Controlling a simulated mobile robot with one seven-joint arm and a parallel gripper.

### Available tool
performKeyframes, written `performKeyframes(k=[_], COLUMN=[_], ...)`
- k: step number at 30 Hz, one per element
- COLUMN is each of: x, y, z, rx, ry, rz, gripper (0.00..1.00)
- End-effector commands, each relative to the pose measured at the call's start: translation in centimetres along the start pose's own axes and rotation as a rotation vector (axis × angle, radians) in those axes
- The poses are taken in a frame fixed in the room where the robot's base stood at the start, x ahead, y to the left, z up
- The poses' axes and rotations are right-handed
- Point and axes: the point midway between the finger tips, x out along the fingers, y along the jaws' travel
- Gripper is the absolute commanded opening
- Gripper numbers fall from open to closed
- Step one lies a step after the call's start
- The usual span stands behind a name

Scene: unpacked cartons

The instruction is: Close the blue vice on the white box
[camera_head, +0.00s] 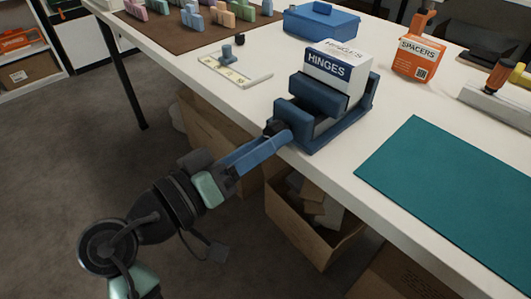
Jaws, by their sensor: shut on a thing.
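The blue vice (313,128) stands at the near edge of the white table. The white box (338,62), with a blue band marked HINGES, sits upright between the vice's jaws and rises above them. The near jaw is close against the box's lower part; I cannot tell if it touches. My gripper (279,133) reaches up from the lower left to the vice's near end, with its blue fingers shut on the vice's dark handle (271,127). The fingers and the vice's near end hide much of the handle.
An orange SPACERS box (418,60) stands behind right. A teal mat (455,185) lies at right. A blue case (320,22), a pale board (234,70) and a brown mat (185,38) with several coloured blocks lie farther back. Open cartons (310,235) stand below the table edge.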

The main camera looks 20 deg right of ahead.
Motion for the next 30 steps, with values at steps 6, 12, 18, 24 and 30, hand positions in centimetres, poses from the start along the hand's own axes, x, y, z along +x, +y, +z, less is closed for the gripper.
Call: performKeyframes(k=[6,12,18,24,30], x=[-0.07,-0.07,-0.07,-0.06,-0.07], y=[-0.47,-0.54,-0.61,-0.66,-0.64], z=[0.43,0.39,0.37,0.33,0.22], rx=[0.21,0.401,0.591,0.779,0.95], ry=[0.0,0.001,0.0,-0.001,-0.001], rz=[-0.001,-0.002,-0.002,-0.002,-0.002], gripper=[0.0,0.0,0.0,0.0,0.0])
